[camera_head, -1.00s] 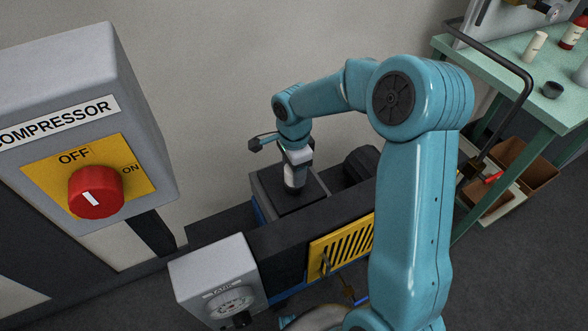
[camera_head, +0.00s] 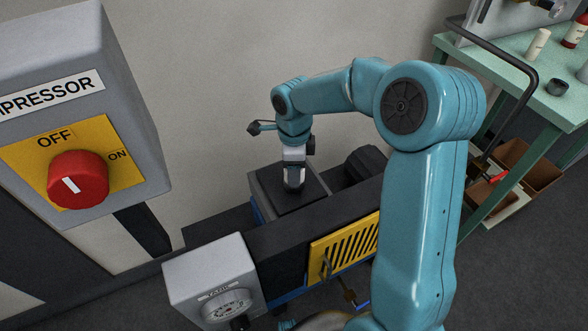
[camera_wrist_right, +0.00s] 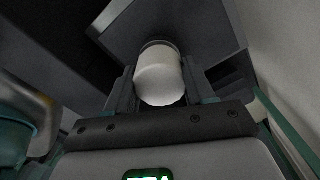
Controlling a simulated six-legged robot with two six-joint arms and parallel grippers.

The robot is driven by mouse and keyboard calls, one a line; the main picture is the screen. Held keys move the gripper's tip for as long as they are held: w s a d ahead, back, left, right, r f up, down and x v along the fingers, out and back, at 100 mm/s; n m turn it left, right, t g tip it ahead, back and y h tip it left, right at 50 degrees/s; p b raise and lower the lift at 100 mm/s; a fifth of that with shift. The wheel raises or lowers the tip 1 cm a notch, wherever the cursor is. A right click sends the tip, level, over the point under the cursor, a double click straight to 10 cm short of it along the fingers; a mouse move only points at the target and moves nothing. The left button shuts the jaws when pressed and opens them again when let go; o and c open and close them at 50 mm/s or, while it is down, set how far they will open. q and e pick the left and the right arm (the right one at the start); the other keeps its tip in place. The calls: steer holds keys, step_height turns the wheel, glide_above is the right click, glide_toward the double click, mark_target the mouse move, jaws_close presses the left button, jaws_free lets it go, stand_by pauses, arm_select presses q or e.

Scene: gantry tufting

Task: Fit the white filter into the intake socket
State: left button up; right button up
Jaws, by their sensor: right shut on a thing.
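The white filter (camera_wrist_right: 160,78) is a short white cylinder between the fingers of my right gripper (camera_wrist_right: 162,88) in the wrist view. The gripper is shut on it. A dark ring shows at the filter's far end, against the dark box (camera_wrist_right: 125,15); I cannot tell whether the filter is inside the socket or only at its mouth. In the head view my right gripper (camera_head: 294,180) points down over the top of the dark box (camera_head: 268,196). The filter and the socket opening are mostly hidden there by the gripper. My left gripper is not in view.
A grey compressor switch box (camera_head: 130,80) with a red knob (camera_head: 78,180) set at OFF stands at the left. A grey tank gauge box (camera_head: 205,272) is in front. A yellow slotted panel (camera_head: 340,245) sits beside my arm. A green bench (camera_head: 510,70) is at the right.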

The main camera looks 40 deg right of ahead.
steer(key=shift+m, duration=0.7)
steer(key=shift+f+m+b, duration=0.1)
steer(key=shift+m+b, duration=0.7)
steer(key=shift+m, duration=0.8)
